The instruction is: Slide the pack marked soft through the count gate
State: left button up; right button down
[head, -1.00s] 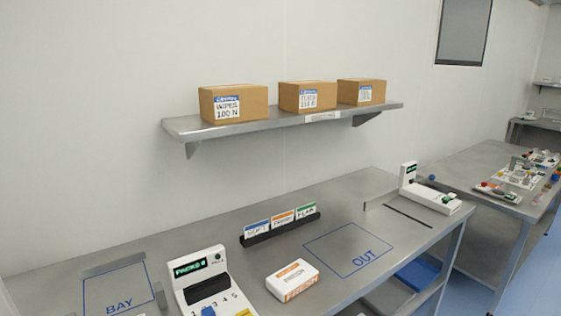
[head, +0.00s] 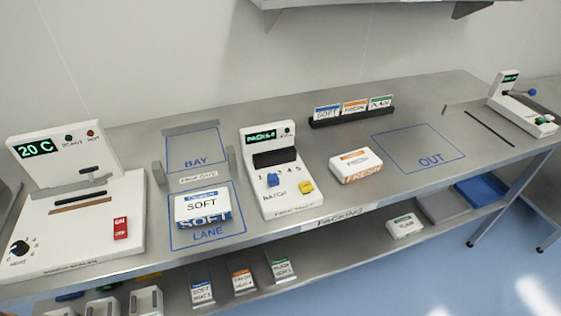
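The pack marked SOFT (head: 202,206), white with a blue label and blue lettering, lies flat inside the blue LANE outline (head: 208,236) on the metal bench. Just behind it are two short grey posts, a left post (head: 158,174) and a right post (head: 231,160), with a small gate label between them, too small to read fully. Behind the posts is the empty blue BAY outline (head: 196,150), with a grey bar (head: 191,128) along its back. Neither gripper shows in the head view.
A white counter machine (head: 283,190) stands right of the lane, and a white sealer-like machine (head: 75,215) reading 20 C stands left. A pack marked FRESH (head: 356,165) lies right of the counter, near the empty OUT outline (head: 418,148). A card holder (head: 352,117) stands behind.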

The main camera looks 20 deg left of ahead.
aim_at(203, 207)
jog(key=u, duration=1.15)
